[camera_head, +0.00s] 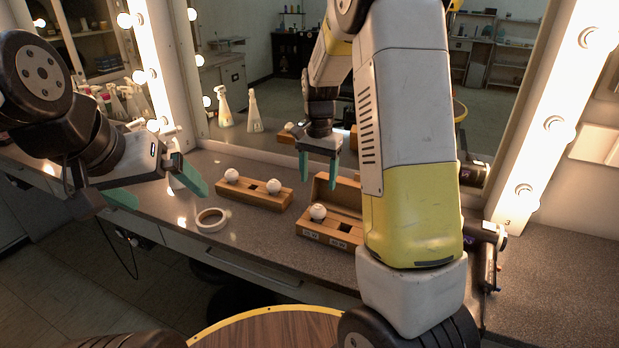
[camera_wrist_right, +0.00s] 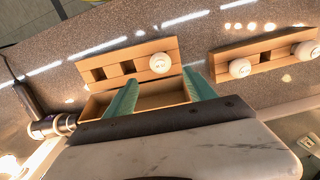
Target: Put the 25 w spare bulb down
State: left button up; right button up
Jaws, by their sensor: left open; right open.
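My right gripper (camera_head: 318,183) hangs fingers down above the open wooden box (camera_head: 327,231). It is open with nothing between its green fingers; the wrist view shows them (camera_wrist_right: 162,90) over the box. A white round bulb (camera_head: 318,212) sits in one end hole of the box's front block, also seen in the right wrist view (camera_wrist_right: 160,63). The other two holes there are empty. Small labels on the box front and bulb are too small to read surely, so I cannot tell the bulb's wattage. My left gripper (camera_head: 168,199) is open and empty over the counter's left part.
A wooden holder (camera_head: 250,199) beside the box carries two white bulbs (camera_head: 232,175) (camera_head: 273,186) with an empty hole between. A roll of tape (camera_head: 211,219) lies on the counter. Mirrors with lit bulbs stand behind, with a black-and-silver device (camera_head: 487,240) at right.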

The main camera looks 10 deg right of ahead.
jog(key=s+r+n+t+y, duration=0.2)
jog(key=s+r+n+t, duration=0.1)
jog(key=s+r, duration=0.75)
jog(key=s+a+r+n+t, duration=0.1)
jog(key=s+r+n, duration=0.1)
jog(key=s, duration=0.4)
jog(key=s+a+r+n+t, duration=0.1)
jog(key=s+r+n+t, duration=0.1)
jog(key=s, duration=0.5)
jog(key=shift+s+r+n, duration=0.2)
jog(key=shift+r+n, duration=0.3)
jog(key=shift+r, duration=0.1)
